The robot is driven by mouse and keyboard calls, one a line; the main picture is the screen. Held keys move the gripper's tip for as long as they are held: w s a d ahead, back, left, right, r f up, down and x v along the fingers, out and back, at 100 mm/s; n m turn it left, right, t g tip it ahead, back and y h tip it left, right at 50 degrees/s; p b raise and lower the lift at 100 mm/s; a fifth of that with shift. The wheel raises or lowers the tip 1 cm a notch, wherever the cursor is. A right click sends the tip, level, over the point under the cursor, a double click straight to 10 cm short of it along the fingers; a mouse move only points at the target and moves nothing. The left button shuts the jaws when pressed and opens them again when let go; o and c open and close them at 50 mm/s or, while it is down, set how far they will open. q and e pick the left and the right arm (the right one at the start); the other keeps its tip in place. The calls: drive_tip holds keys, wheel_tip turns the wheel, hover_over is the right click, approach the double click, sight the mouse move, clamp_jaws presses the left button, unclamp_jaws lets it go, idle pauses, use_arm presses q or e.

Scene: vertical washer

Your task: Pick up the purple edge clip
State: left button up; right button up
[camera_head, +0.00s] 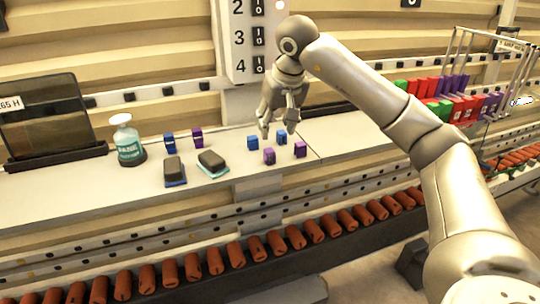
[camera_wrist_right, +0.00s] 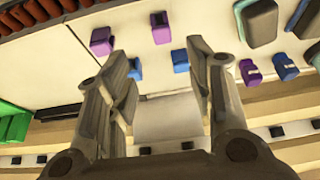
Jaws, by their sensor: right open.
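Three purple edge clips stand on the white shelf. One purple clip (camera_head: 269,156) and another purple clip (camera_head: 300,149) are near the front edge; a third purple clip (camera_head: 197,138) is farther left. In the right wrist view the front purple clips (camera_wrist_right: 160,28) (camera_wrist_right: 101,41) lie beyond the fingertips, and the third (camera_wrist_right: 250,72) is right of the right finger. My right gripper (camera_head: 277,127) is above the shelf, just behind the front purple clips. It is open, and nothing is held between its fingers (camera_wrist_right: 157,58). My left gripper is out of view.
Blue clips (camera_head: 252,142) (camera_head: 281,135) (camera_head: 168,143) stand close to the purple ones. Racks of coloured clips (camera_head: 440,100) are at right. Orange rollers (camera_head: 235,254) run below the shelf.

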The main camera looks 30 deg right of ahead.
sight(269, 150)
drive_tip(key=p+x, duration=0.1)
drive_tip(key=x, duration=0.4)
drive_tip(key=shift+w+d+f, duration=0.1)
drive_tip(key=shift+f, duration=0.1)
drive_tip(key=shift+f+p, duration=0.25)
drive_tip(key=shift+p, duration=0.2)
drive_tip(key=p+x, duration=0.2)
drive_tip(key=x, duration=0.2)
drive_tip(key=shift+a+f, duration=0.15)
drive_tip(key=shift+a, duration=0.1)
drive_tip(key=shift+w+f, duration=0.1)
drive_tip(key=shift+f, duration=0.15)
drive_tip(key=c, duration=0.8)
